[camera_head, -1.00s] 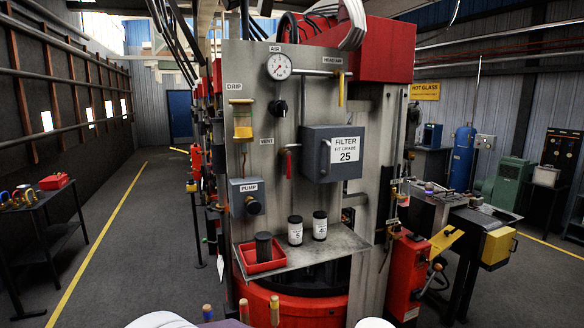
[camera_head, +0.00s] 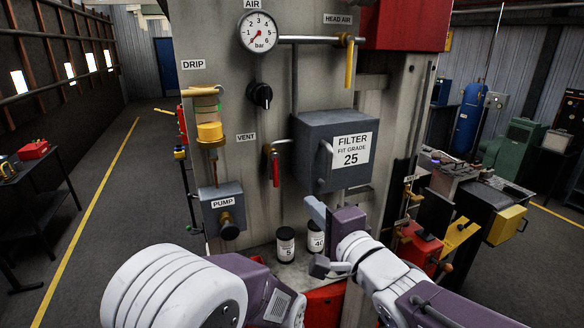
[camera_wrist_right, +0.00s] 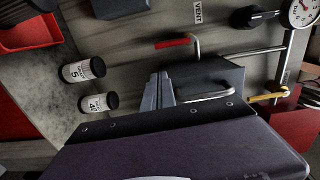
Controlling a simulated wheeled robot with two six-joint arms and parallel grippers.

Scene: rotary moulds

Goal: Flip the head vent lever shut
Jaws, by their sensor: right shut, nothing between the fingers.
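The red vent lever (camera_head: 276,172) hangs straight down from a small brass valve below the VENT label (camera_head: 246,138). It also shows in the right wrist view (camera_wrist_right: 174,43). A yellow lever (camera_head: 349,68) hangs down under the HEAD AIR label (camera_head: 338,19). My right gripper (camera_head: 316,209) is shut and empty, in front of the panel below the filter box, lower and to the right of the red lever. Its fingers (camera_wrist_right: 158,92) are together in the right wrist view, apart from both levers. My left arm fills the lower left; its fingers are hidden.
The grey filter box (camera_head: 312,150) juts out right of the red lever. The pump box (camera_head: 222,210) and drip oiler (camera_head: 208,125) are at left. Two dark jars (camera_head: 286,245) stand on the shelf below. A red tray (camera_wrist_right: 28,35) shows in the wrist view.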

